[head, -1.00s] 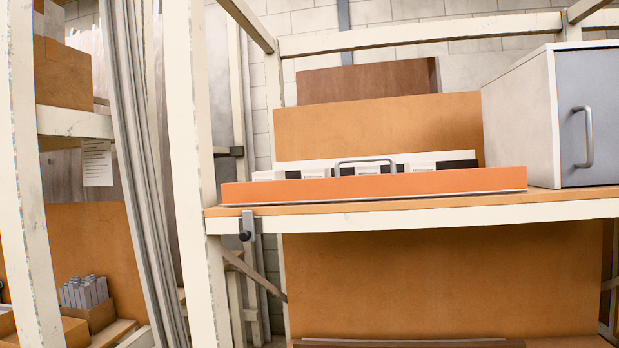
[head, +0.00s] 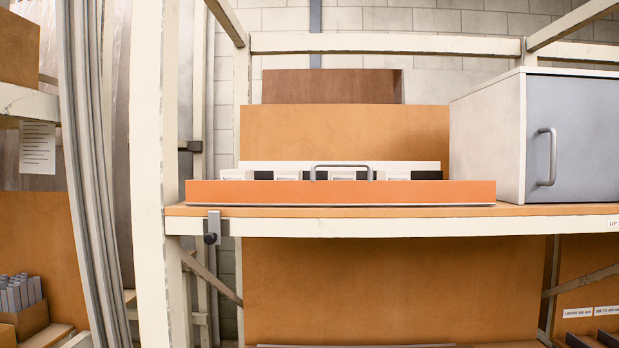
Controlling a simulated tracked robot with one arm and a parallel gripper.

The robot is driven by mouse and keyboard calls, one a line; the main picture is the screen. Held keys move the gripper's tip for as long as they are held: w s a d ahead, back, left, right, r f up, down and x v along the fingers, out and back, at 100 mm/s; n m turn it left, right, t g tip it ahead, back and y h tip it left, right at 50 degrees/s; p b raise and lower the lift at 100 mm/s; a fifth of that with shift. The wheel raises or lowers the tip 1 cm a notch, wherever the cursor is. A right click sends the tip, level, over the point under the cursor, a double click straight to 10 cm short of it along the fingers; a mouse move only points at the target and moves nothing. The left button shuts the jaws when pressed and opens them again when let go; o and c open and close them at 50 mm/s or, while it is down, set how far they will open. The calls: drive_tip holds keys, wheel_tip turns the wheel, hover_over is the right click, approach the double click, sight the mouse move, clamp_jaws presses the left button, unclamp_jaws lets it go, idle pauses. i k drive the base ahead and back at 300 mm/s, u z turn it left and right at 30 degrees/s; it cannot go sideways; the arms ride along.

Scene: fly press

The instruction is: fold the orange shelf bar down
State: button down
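The orange shelf bar (head: 340,193) stands upright along the front edge of the wooden shelf (head: 560,210), in the middle of the head view. A grey handle (head: 342,166) rises just above the bar's top edge; what it is fixed to is hard to tell. White and black items (head: 400,170) sit behind the bar, partly hidden by it. A grey bracket with a black knob (head: 212,228) is on the shelf's front edge, below the bar's left end. My gripper is not in the picture.
A white cabinet with a grey door (head: 570,135) stands on the shelf to the right. A cream rack post (head: 153,170) rises at the left, with long grey strips (head: 95,200) beside it. The space in front of the bar looks clear.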

sight(370, 192)
drive_tip(key=i, duration=0.9)
drive_tip(key=z, duration=0.05)
